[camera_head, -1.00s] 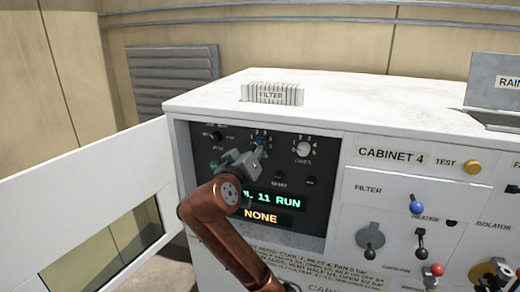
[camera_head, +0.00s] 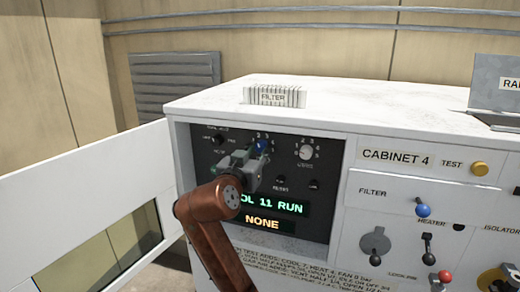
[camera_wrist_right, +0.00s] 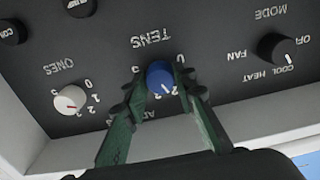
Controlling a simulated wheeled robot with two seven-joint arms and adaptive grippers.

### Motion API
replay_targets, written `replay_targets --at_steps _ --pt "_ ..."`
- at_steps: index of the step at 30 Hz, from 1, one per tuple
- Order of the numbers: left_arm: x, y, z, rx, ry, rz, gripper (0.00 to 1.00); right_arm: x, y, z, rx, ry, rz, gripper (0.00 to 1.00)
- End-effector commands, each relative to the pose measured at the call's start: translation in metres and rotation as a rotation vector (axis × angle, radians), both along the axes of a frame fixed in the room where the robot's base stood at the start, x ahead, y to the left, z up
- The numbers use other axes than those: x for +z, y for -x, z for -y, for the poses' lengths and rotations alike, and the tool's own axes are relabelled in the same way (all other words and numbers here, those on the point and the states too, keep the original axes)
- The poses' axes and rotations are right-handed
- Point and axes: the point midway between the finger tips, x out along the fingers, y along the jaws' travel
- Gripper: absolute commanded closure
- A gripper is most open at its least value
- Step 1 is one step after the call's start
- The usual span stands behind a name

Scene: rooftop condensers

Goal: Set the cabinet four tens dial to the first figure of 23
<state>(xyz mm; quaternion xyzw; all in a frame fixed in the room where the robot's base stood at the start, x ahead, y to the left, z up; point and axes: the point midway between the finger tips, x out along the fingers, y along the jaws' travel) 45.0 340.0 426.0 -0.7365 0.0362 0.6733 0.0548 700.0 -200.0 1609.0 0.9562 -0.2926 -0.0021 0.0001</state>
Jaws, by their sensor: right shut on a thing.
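The blue tens dial (camera_head: 262,146) is on the dark control panel (camera_head: 311,223) of cabinet 4. It also shows in the right wrist view (camera_wrist_right: 160,76), where the panel appears upside down under the word TENS. My right gripper (camera_head: 257,154) is at this dial, its two green fingers (camera_wrist_right: 161,84) shut on it from both sides. The fingers hide some of the figures around the dial, and I cannot tell which figure its mark points at. My left gripper is out of view.
The white ones dial (camera_head: 306,152) is right of the tens dial, and the black mode knob (camera_wrist_right: 278,50) is on its other side. An open white door (camera_head: 85,179) stands at left. Levers and knobs, including a blue one (camera_head: 423,210), stick out at right.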

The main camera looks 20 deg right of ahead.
Motion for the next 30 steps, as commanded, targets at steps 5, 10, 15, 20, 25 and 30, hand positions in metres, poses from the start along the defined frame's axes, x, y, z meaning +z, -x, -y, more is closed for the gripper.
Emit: replay_targets --at_steps 5,10,15,20,25,30 --pt "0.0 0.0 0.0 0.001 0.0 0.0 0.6 0.005 0.002 -0.004 0.004 0.003 0.011 0.99" --pt "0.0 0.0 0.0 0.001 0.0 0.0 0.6 0.005 0.002 -0.004 0.004 0.002 0.011 0.99" --pt "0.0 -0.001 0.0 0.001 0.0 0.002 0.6 0.003 0.002 -0.002 0.003 0.001 0.007 0.63" --pt "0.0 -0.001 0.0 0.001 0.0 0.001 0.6 0.001 0.001 0.001 0.0 -0.001 0.004 0.57" --pt "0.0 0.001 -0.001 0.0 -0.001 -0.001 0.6 -0.002 -0.003 0.008 -0.001 -0.006 0.0 0.57" --pt "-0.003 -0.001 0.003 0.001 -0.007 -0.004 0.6 -0.003 0.002 0.005 0.001 -0.009 0.0 0.57"
